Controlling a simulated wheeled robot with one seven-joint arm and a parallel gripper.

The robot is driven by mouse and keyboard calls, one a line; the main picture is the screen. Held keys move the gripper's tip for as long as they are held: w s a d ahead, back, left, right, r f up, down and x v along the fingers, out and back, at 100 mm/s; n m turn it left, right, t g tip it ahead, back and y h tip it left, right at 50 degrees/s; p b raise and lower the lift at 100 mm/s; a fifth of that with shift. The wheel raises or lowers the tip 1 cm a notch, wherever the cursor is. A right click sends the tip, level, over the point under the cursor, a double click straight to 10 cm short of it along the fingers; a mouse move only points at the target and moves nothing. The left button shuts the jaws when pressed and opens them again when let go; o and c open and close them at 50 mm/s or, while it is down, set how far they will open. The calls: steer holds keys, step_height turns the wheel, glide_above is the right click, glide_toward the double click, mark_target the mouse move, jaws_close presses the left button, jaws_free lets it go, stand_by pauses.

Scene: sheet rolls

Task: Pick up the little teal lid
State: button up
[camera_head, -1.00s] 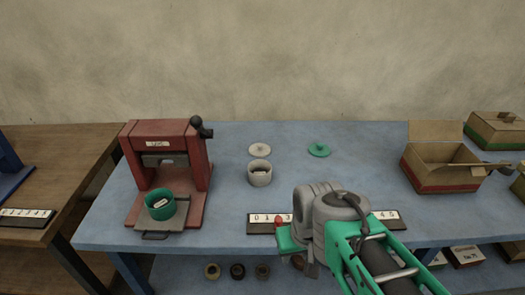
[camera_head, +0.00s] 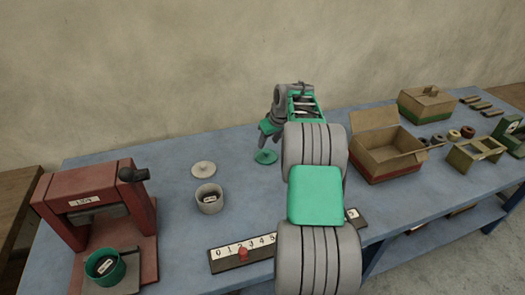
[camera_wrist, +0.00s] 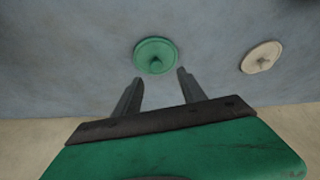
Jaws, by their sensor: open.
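The little teal lid (camera_head: 265,157) lies flat on the blue table, toward the back, right of a pale lid. In the wrist view the teal lid (camera_wrist: 155,56) is round with a small knob in its middle. My gripper (camera_head: 268,134) is close above the lid in the head view. In the wrist view my gripper (camera_wrist: 159,82) is open and empty, with its two fingertips apart and the lid just beyond the gap between them. The fingers do not appear to touch the lid.
The pale lid (camera_head: 203,169) and a grey-white pot (camera_head: 208,198) stand to the left. A red press (camera_head: 98,205) with a green pot (camera_head: 104,267) is at far left. A numbered rail (camera_head: 243,250) lies in front. An open cardboard box (camera_head: 386,155) is at right.

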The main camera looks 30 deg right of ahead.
mark_target(266, 151)
steer(key=x, duration=0.2)
steer(key=p+x, duration=0.1)
steer(key=x, duration=0.3)
steer(key=shift+d+f, duration=0.3)
steer(key=shift+f, duration=0.15)
jaws_close()
